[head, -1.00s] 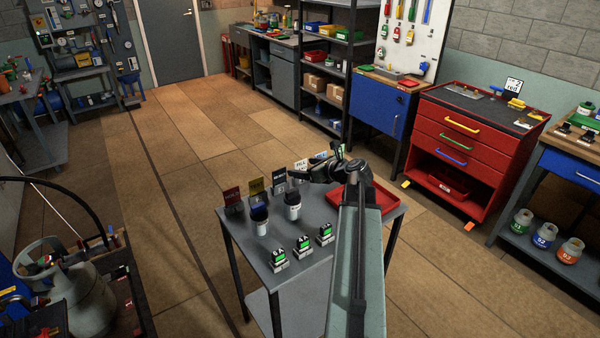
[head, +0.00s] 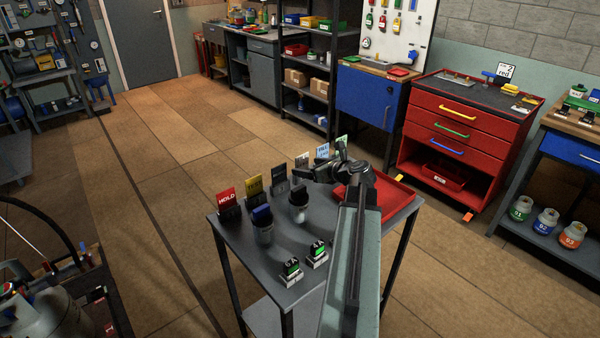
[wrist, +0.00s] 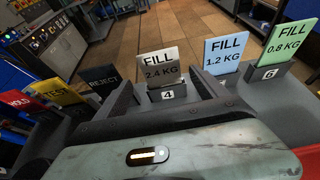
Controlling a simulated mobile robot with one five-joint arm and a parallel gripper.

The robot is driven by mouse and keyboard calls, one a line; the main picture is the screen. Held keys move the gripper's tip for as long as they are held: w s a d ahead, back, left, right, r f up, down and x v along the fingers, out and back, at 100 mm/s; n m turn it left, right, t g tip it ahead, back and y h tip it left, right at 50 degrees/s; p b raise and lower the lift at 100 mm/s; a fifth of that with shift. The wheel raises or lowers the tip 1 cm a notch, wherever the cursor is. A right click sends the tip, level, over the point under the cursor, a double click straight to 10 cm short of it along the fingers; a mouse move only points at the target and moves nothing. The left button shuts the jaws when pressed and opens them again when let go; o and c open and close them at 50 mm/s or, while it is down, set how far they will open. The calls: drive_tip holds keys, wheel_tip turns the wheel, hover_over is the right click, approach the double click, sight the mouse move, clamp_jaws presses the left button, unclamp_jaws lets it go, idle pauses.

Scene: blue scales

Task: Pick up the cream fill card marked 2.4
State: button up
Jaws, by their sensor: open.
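The cream fill card marked 2.4 KG (wrist: 161,66) stands upright in a dark holder marked 4 (wrist: 168,93) in the middle of the wrist view. In the head view the cream card (head: 302,160) shows at the back of the small grey table, just left of my gripper (head: 328,168). In the wrist view my gripper (wrist: 163,84) is open, with one dark finger on each side of the card's holder. I cannot tell whether either finger touches it.
A blue 1.2 KG card (wrist: 226,51) and a green 0.8 KG card (wrist: 287,40) stand to the right. Black REJECT (wrist: 101,78), yellow TEST (wrist: 55,91) and red HOLD (wrist: 19,99) cards stand left. A red tray (head: 396,199) sits on the table's right side.

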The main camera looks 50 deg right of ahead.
sight(301, 164)
drive_tip(key=b+x, duration=0.2)
drive_tip(key=x, duration=0.5)
drive_tip(key=shift+w+d+b, duration=0.2)
drive_tip(key=shift+w+b, duration=0.2)
drive_tip(key=c, duration=1.4)
